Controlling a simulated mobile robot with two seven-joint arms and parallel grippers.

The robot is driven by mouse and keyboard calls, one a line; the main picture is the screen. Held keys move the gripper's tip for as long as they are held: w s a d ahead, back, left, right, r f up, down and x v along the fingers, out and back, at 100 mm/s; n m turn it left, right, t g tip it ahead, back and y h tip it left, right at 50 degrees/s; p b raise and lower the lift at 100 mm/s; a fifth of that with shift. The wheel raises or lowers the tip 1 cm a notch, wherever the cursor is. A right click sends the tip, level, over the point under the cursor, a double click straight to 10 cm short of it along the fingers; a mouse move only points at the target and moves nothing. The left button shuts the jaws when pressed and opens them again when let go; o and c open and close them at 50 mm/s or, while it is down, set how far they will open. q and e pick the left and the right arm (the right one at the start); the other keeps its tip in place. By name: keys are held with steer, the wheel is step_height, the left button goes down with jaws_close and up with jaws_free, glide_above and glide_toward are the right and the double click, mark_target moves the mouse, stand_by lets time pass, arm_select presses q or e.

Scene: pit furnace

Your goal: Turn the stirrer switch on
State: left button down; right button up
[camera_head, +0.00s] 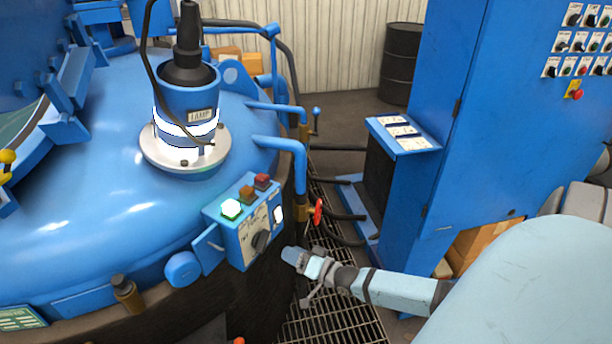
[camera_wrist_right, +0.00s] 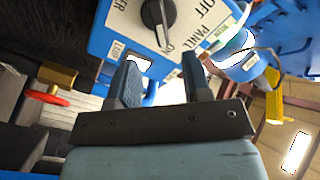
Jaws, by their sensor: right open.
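A blue control box (camera_head: 243,222) on the furnace rim carries a black rotary knob (camera_head: 260,242) and green, amber and red lamps; the green one (camera_head: 231,209) is lit. In the right wrist view the knob (camera_wrist_right: 156,14) sits on a plate marked OFF and ON, with its white line toward my fingers. I see no readable stirrer label. My right gripper (camera_head: 290,256) is open and empty, just right of and below the box. The wrist view shows its fingers (camera_wrist_right: 162,78) apart, pointing toward the knob, without visible contact. My left gripper is out of view.
A red valve handle (camera_head: 318,212) and blue pipes are close to the gripper. A tall blue cabinet (camera_head: 480,130) with several switches is at the right. A floor grating (camera_head: 330,320) lies below.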

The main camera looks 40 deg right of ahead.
steer(key=shift+v, duration=2.1)
steer(key=s+a+n+g+p, duration=0.2)
steer(key=s+a+n+g, duration=0.1)
steer(key=s+a, duration=0.4)
steer(key=s+a+n+g+h+p, duration=0.1)
steer(key=s+a+n+g+p, duration=0.2)
steer(key=a, duration=1.1)
steer(key=s+n, duration=0.3)
steer(key=s, duration=0.1)
steer(key=shift+s+r, duration=0.15)
steer(key=shift+r, duration=0.05)
